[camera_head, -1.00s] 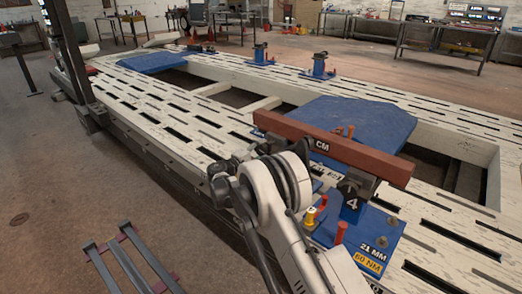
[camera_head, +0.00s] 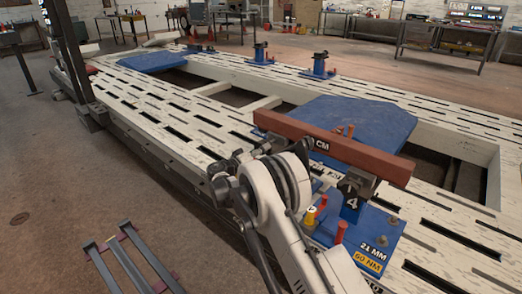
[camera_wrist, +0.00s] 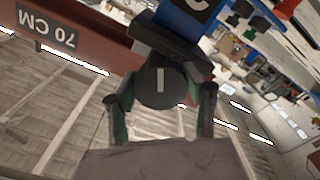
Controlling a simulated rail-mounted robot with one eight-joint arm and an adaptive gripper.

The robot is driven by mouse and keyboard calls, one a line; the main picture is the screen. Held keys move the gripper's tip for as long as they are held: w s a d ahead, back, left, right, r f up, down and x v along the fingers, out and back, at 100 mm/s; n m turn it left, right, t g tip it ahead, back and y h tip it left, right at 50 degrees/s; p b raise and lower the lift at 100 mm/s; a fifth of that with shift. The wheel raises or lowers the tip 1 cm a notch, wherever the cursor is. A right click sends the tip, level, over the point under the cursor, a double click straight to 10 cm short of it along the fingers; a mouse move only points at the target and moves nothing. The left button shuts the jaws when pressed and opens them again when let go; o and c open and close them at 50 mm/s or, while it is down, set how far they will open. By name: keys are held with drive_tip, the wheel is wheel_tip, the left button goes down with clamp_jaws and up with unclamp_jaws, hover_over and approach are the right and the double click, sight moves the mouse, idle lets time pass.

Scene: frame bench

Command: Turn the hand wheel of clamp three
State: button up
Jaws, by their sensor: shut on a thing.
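A dark round hand wheel (camera_wrist: 166,87) with a pale bar mark shows in the wrist view, beneath a dark block and a blue part lettered C (camera_wrist: 196,8). My gripper (camera_wrist: 162,112) has one finger on each side of the wheel and is shut on it. In the head view my gripper (camera_head: 232,160) is by the left part of the red-brown beam (camera_head: 340,152), and my arm hides the wheel and its clamp. No number three is readable. A blue clamp marked 4 (camera_head: 352,203) stands at the beam's right part.
The pale slotted bench (camera_head: 170,105) has large openings. A blue plate (camera_head: 365,118) lies behind the beam. Orange-red posts (camera_head: 341,231) and a yellow fitting (camera_head: 310,219) stand near clamp 4. More blue clamps (camera_head: 319,66) stand at the far side. A low frame (camera_head: 130,262) lies on the floor.

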drive_tip(key=shift+a+m, duration=0.1)
drive_tip(key=shift+m, duration=1.2)
drive_tip(key=o, duration=1.2)
drive_tip(key=v, duration=1.2)
